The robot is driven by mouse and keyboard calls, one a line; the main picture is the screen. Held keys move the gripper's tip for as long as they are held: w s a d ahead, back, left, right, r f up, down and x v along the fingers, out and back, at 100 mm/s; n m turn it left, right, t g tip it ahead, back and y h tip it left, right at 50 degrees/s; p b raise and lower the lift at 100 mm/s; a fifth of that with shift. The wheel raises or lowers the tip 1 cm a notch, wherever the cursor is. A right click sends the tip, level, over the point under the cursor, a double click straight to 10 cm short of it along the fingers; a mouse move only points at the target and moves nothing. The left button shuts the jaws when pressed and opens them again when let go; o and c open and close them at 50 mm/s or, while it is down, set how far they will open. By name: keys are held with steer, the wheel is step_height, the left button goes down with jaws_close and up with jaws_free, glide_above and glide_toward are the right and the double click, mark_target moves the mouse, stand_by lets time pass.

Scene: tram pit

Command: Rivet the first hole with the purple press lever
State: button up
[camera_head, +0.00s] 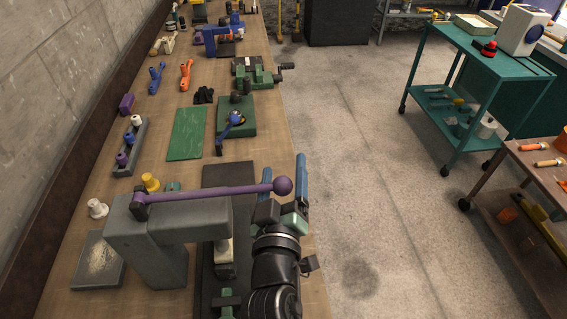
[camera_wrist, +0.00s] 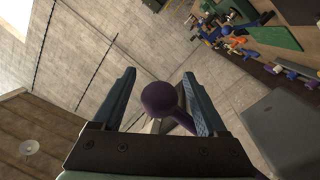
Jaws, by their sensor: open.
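The purple press lever (camera_head: 215,193) runs across the top of the grey press (camera_head: 158,240) at the front of the bench, with a round knob (camera_head: 283,186) at its right end. My gripper (camera_head: 285,180) is open, its two blue fingers on either side of the knob. In the wrist view the purple knob (camera_wrist: 159,99) shows between the open fingers (camera_wrist: 156,95), nearer the right one; I cannot tell whether it touches. The work under the press is mostly hidden by the press and my arm, and no hole can be made out.
A green mat (camera_head: 186,134), a green fixture with a blue lever (camera_head: 235,118) and a green vise (camera_head: 256,73) stand farther along the bench. A white spool (camera_head: 97,208) and a yellow knob (camera_head: 150,182) are left of the lever. Open floor lies right, before a teal cart (camera_head: 480,85).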

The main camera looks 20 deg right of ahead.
steer(key=shift+w+d, duration=0.1)
steer(key=shift+w, duration=0.25)
steer(key=shift+c, duration=0.2)
jaws_close()
steer(key=shift+r, duration=0.15)
stand_by(0.9)
